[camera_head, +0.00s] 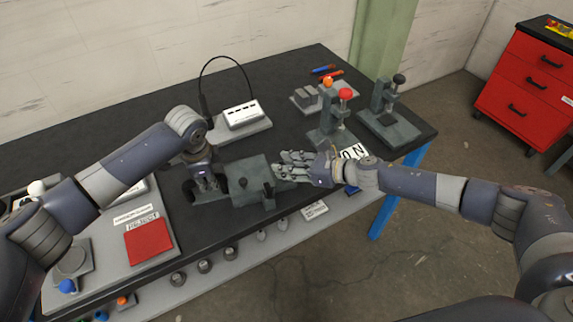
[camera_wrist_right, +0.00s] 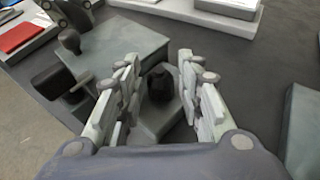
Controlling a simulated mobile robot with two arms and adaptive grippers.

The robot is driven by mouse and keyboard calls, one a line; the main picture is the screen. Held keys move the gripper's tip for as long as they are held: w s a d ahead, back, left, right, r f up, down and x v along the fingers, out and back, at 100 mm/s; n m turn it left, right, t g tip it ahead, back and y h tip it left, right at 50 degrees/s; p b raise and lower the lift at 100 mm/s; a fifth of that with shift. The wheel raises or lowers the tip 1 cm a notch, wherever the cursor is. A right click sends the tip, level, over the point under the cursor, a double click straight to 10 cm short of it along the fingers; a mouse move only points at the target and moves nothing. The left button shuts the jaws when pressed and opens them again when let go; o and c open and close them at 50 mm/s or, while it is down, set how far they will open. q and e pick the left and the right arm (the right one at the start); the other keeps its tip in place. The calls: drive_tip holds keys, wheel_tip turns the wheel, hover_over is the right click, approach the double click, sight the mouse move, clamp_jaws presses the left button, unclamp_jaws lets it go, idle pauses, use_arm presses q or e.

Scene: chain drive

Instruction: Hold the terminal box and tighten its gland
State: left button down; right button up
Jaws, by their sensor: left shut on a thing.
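The grey-green box (camera_head: 248,195), which I take for the terminal box, stands near the bench's front edge with a dark knob on top and a dark lever-like part at its right side. In the right wrist view the box (camera_wrist_right: 125,45) is at the upper left. My left gripper (camera_head: 206,184) is shut at the box's left side; its exact contact is hard to see. My right gripper (camera_head: 290,165) is open just right of the box. In the right wrist view a dark upright fitting (camera_wrist_right: 160,85), possibly the gland, stands on a grey block between its spread fingers.
A white device (camera_head: 241,114) with a black cable stands behind the box. Grey fixtures with red (camera_head: 345,94) and black knobs stand at the back right. A red pad (camera_head: 148,241) lies on a tray at the left. Several small parts line the front shelf.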

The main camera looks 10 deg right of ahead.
drive_tip(key=shift+w+a, duration=0.15)
drive_tip(key=shift+a, duration=0.1)
drive_tip(key=c, duration=0.8)
